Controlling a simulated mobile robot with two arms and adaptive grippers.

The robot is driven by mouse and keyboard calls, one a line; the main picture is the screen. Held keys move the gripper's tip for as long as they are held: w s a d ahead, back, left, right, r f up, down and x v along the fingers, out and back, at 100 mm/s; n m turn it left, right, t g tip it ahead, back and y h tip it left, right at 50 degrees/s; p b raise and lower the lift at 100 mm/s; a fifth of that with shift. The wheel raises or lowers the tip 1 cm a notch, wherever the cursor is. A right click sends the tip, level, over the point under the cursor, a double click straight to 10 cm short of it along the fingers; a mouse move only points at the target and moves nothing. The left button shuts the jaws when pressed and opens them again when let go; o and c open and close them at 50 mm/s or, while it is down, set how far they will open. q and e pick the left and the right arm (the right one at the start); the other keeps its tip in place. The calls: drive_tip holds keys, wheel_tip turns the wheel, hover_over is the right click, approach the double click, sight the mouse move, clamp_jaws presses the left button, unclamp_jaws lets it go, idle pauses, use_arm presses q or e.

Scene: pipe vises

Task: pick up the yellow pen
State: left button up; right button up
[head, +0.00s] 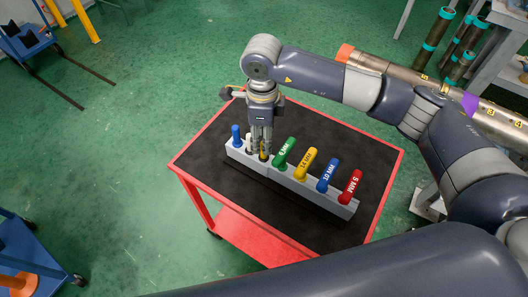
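A grey rack (272,178) on the cart holds a row of upright items. A slim yellow item, which looks like the yellow pen (264,150), stands near its left end, partly hidden by my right gripper. My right gripper (261,152) points straight down with its fingertips at the yellow pen; whether they are closed on it is too small to tell. A white pen (249,143) and a blue pen (236,135) stand just left of it. My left gripper is not in view.
To the right in the rack stand labelled handles: green (284,153), yellow (306,163), blue (328,174) and red (350,187). The red-edged cart (208,147) has a dark top, bare around the rack. A long pipe (400,76) lies behind my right arm.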

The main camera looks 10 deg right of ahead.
wheel_tip(320, 180, down, 4)
drive_tip(key=shift+d+r+p, duration=0.15)
drive_tip(key=shift+r+p, duration=0.05)
drive_tip(key=shift+p, duration=0.75)
drive_tip(key=shift+f, duration=0.55)
clamp_jaws()
wheel_tip(320, 180, up, 10)
drive_tip(key=b, duration=0.3)
drive_tip(key=shift+f, duration=0.2)
drive_tip(key=shift+r, duration=0.25)
drive_tip(key=shift+r, duration=0.1)
